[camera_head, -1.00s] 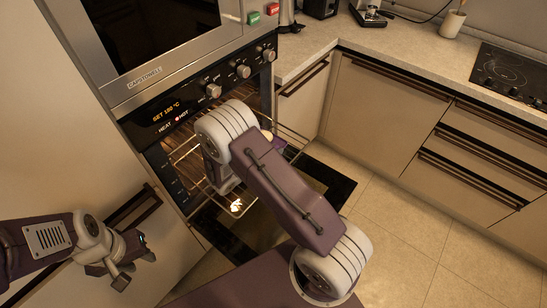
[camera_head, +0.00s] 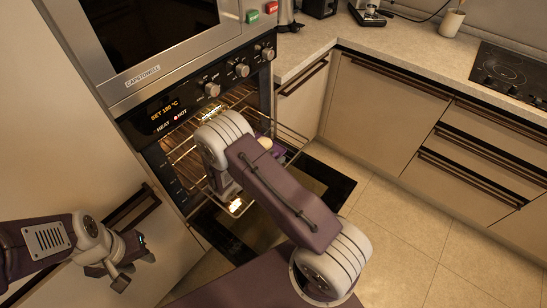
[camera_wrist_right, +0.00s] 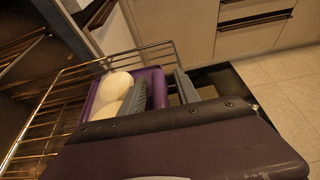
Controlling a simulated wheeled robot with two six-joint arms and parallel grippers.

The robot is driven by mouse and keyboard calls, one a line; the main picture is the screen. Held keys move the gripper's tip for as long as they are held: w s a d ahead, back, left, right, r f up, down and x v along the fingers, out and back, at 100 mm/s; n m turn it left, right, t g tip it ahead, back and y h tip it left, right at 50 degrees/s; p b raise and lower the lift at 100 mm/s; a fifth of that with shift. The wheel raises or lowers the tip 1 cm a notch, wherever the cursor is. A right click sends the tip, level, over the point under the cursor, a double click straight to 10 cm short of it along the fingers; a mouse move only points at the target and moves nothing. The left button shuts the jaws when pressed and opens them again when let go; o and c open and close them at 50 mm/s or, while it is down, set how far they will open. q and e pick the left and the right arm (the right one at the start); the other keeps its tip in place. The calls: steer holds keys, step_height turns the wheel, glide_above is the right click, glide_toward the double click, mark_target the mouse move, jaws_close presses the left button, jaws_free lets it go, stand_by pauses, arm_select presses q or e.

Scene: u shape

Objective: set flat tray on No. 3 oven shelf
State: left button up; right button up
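The flat tray (camera_wrist_right: 157,78) is purple, with pale rounded pieces (camera_wrist_right: 112,86) on it. In the right wrist view it is level with the oven's wire rack. In the head view only parts of the tray (camera_head: 279,152) show beside my right arm. My right gripper (camera_wrist_right: 162,90) has one finger inside the tray and one outside, with the tray's near right side between them; the fingertip contact is hard to see. My left gripper (camera_head: 128,262) is empty, away from the oven at lower left; its finger gap is unclear. The open oven (camera_head: 188,130) has wire shelves (camera_head: 180,155).
The oven door (camera_head: 318,180) is folded down in front of the oven. A panel with knobs (camera_head: 212,89) is above the opening. Cabinets (camera_head: 380,115) and a counter stand to the right. The floor to the right is clear.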

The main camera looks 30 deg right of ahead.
steer(key=shift+r, duration=0.25)
steer(key=v, duration=1.2)
steer(key=s+d+r+m+g+y, duration=0.1)
steer(key=s+d+m+g+y, duration=0.1)
steer(key=s+m+g+y, duration=0.85)
steer(key=s+a+r+m+t, duration=0.1)
steer(key=m+t, duration=0.1)
steer(key=m, duration=0.2)
steer(key=s+a+r+m+t+y, duration=0.1)
steer(key=m+t, duration=0.1)
steer(key=m, duration=0.2)
steer(key=a+r+m+t+y, duration=0.1)
steer(key=m+t, duration=0.1)
steer(key=m, duration=0.2)
steer(key=shift+s, duration=0.4)
